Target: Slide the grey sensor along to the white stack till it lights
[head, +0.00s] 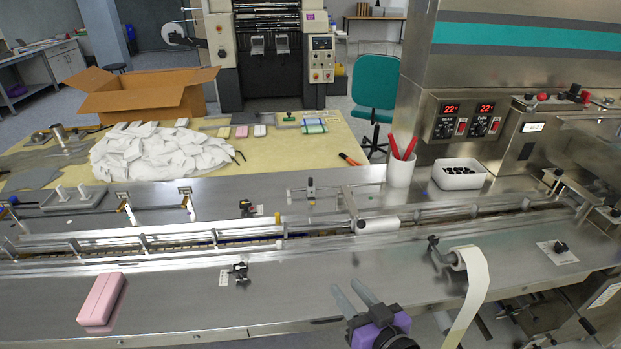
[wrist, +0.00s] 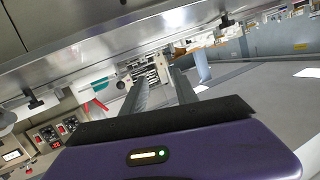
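A white block (head: 378,224), which looks like the white stack, lies in the conveyor channel right of centre. A small grey fitting (head: 310,190) on a short bar stands behind the channel, left of the block and apart from it. It may be the grey sensor, but I cannot be sure. I see no lit lamp on it. My gripper (head: 347,287) is at the front edge of the steel deck, in front of the channel and well apart from both. In the wrist view its two grey fingers (wrist: 159,78) are spread, with nothing held between them.
A pink stack (head: 102,300) lies on the front deck at left. Small black knobs with labels (head: 240,271) stand on the deck. A paper roll (head: 470,258) hangs right of my gripper. A red-handled tool cup (head: 401,170) and white bin (head: 458,177) stand behind the channel.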

